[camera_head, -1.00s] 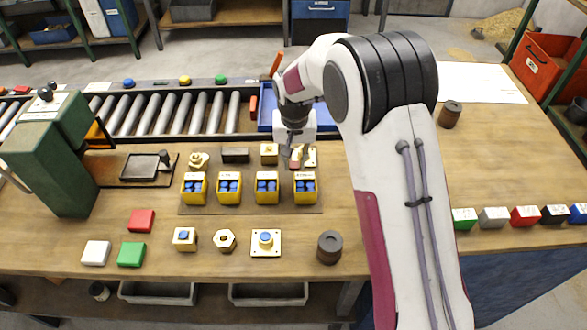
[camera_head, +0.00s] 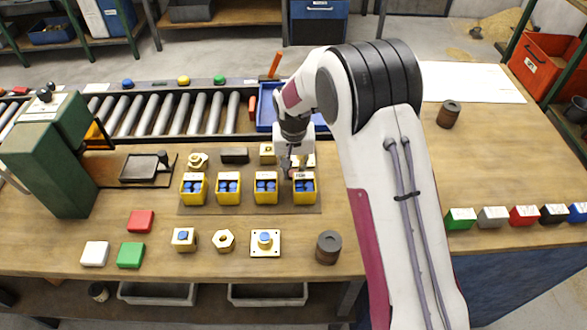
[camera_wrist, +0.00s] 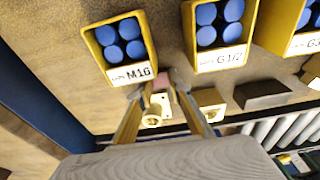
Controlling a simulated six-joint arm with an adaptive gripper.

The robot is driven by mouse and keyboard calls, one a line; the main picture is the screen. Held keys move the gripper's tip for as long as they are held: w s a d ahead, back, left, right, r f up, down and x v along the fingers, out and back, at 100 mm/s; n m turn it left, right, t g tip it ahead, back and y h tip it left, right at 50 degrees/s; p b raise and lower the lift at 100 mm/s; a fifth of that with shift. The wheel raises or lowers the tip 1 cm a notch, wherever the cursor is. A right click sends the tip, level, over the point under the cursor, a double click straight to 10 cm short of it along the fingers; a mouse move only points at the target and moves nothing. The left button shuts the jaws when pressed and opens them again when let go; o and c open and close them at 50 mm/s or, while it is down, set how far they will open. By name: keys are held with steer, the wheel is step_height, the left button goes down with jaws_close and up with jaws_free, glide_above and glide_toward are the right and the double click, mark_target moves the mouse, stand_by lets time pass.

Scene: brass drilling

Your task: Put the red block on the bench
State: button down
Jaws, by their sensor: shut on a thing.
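My gripper (camera_head: 293,163) is at the back of the rightmost yellow bin, low over the bench (camera_head: 90,190). In the wrist view my gripper (camera_wrist: 161,86) has its fingertips closed on a small reddish piece (camera_wrist: 169,92), mostly hidden; I cannot tell its full shape. A brass part (camera_wrist: 157,110) shows between the fingers, beyond or beside that piece. A flat red block (camera_head: 141,221) lies on the bench at the left, beside a white block (camera_head: 95,253) and a green block (camera_head: 131,255), away from my gripper.
Yellow bins of blue parts, including the M16 bin (camera_wrist: 98,65), stand in a row close to my gripper. Brass parts and a dark block (camera_head: 235,155) lie behind them. A roller conveyor (camera_head: 165,113) runs along the back. A green machine (camera_head: 50,170) stands left.

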steer(key=shift+f, duration=0.15)
steer(key=c, duration=1.8)
jaws_free()
steer(key=shift+c, duration=0.2)
steer(key=shift+r, duration=0.2)
step_height(320, 180, up, 12)
steer(key=s, duration=0.1)
steer(key=shift+s, duration=0.3)
